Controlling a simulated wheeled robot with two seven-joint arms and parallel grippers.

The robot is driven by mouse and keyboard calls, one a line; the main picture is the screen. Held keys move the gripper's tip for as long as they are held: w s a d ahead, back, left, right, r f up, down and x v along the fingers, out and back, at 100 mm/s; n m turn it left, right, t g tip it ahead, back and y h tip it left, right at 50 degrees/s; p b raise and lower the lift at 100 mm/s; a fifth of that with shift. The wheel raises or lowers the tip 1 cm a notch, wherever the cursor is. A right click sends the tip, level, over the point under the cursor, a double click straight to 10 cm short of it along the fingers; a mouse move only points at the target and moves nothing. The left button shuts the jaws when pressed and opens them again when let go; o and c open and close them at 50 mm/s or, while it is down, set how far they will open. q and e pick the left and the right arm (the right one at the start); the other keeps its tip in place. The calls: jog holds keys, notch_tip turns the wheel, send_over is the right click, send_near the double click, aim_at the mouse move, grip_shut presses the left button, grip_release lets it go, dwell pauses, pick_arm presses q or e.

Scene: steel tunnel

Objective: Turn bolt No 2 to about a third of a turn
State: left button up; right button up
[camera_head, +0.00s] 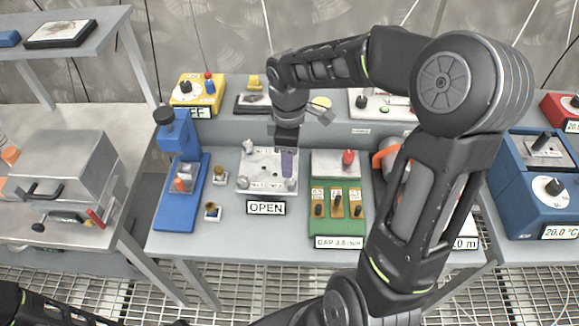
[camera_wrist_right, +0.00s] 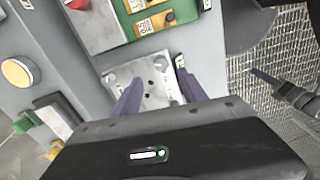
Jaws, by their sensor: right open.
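A pale metal plate (camera_head: 266,163) with bolts at its corners stands on the grey bench above a sign reading OPEN (camera_head: 266,208). Bolt heads show at its upper left (camera_head: 248,146), lower left (camera_head: 243,183) and lower right (camera_head: 290,184); the upper right corner is hidden by my gripper. I cannot read which bolt is No 2. My right gripper (camera_head: 287,162) points down over the plate's right side. In the right wrist view, its purple fingers (camera_wrist_right: 160,92) are apart, with the plate (camera_wrist_right: 128,75) beyond and nothing between them. My left gripper (camera_wrist_right: 268,77) shows partly at that view's right.
A blue press (camera_head: 180,185) stands left of the plate, with two small brass-topped parts (camera_head: 212,211) between. A green gauge block (camera_head: 337,222) stands close on the right. My right arm covers the bench further right. A raised shelf lies behind.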

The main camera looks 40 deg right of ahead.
aim_at(289, 181)
jog(key=shift+s+a+r, duration=0.1)
jog(key=shift+s+a, duration=0.1)
jog(key=shift+d+f, duration=0.1)
jog(key=shift+f, duration=0.25)
notch_tip(289, 181, down, 7)
jog(key=shift+f+p, duration=0.15)
jog(key=shift+p, duration=0.45)
jog(key=shift+c, duration=0.4)
grip_shut()
